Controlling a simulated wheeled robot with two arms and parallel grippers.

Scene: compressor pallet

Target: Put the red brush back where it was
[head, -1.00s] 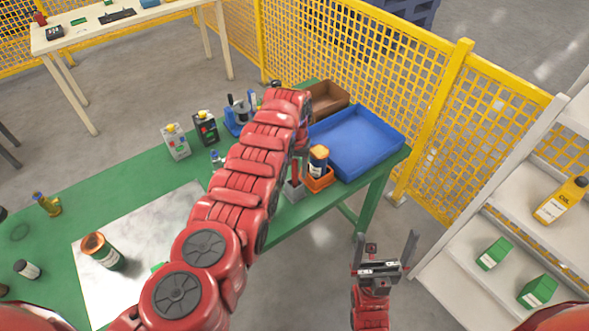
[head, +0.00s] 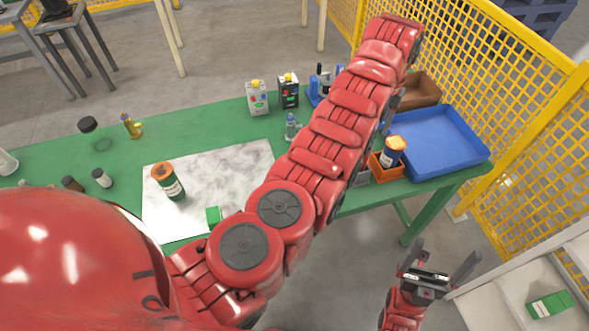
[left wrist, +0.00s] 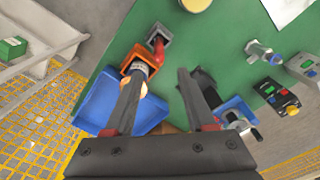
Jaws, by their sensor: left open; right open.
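A red thing, which looks like the red brush (left wrist: 158,48), shows in the left wrist view with its lower end at a grey square holder (left wrist: 164,32); it appears to stand in it, tilted in the picture. In the head view my left arm hides the brush. My left gripper (left wrist: 160,74) is open, with nothing between its fingers, and points down above the table close to the brush and the orange bin (left wrist: 127,61). My right gripper (head: 444,254) is open and empty, off the table by the shelf.
The orange bin holds a dark blue, orange-capped container (head: 393,152). A blue tray (head: 440,140) and a brown box (head: 422,88) lie behind it. A yellow mesh fence (head: 500,90) stands right.

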